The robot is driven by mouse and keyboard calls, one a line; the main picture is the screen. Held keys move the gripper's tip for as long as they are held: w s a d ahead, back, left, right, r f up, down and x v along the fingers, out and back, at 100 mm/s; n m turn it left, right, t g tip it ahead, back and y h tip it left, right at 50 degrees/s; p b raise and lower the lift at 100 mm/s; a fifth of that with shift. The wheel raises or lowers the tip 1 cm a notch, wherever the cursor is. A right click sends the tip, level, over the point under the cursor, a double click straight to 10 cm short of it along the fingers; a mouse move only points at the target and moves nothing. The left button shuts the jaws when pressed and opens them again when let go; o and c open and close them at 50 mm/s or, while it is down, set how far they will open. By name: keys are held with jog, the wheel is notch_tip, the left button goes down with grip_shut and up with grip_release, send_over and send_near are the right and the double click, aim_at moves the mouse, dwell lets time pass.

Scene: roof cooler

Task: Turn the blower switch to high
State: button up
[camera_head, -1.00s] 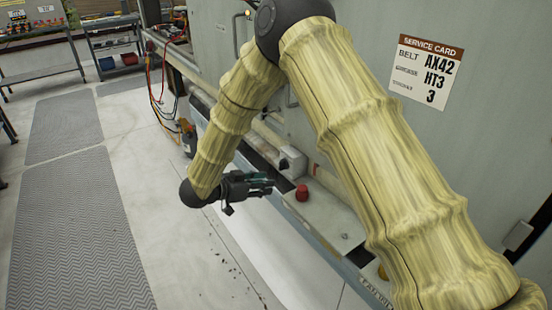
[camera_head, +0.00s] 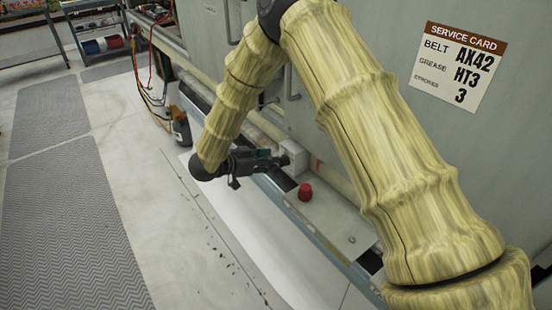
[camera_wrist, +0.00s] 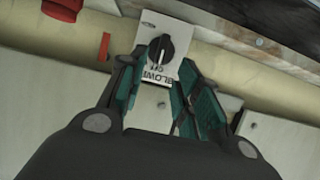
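The blower switch is a black round knob (camera_wrist: 160,48) with a pale pointer line on a white plate (camera_wrist: 178,70) marked BLOWER, with OFF printed by the knob; it sits at top centre in the wrist view. In the head view its pale box (camera_head: 294,158) is just right of my gripper (camera_head: 276,160). In the wrist view my gripper (camera_wrist: 160,92) has its green-padded fingers apart, with nothing between the pads but the plate behind them. The fingertips point toward the knob, one on each side of the plate; I cannot tell whether they touch it.
A red button (camera_head: 305,191) stands on the metal ledge (camera_head: 335,222) near the switch. A service card (camera_head: 460,66) is on the cabinet wall. A yellow pipe (camera_head: 262,125) runs behind. Open floor (camera_head: 190,235) lies to the left.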

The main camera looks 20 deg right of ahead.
aim_at(283, 162)
jog(key=shift+x, duration=2.15)
jog(key=shift+c, duration=0.5)
grip_shut()
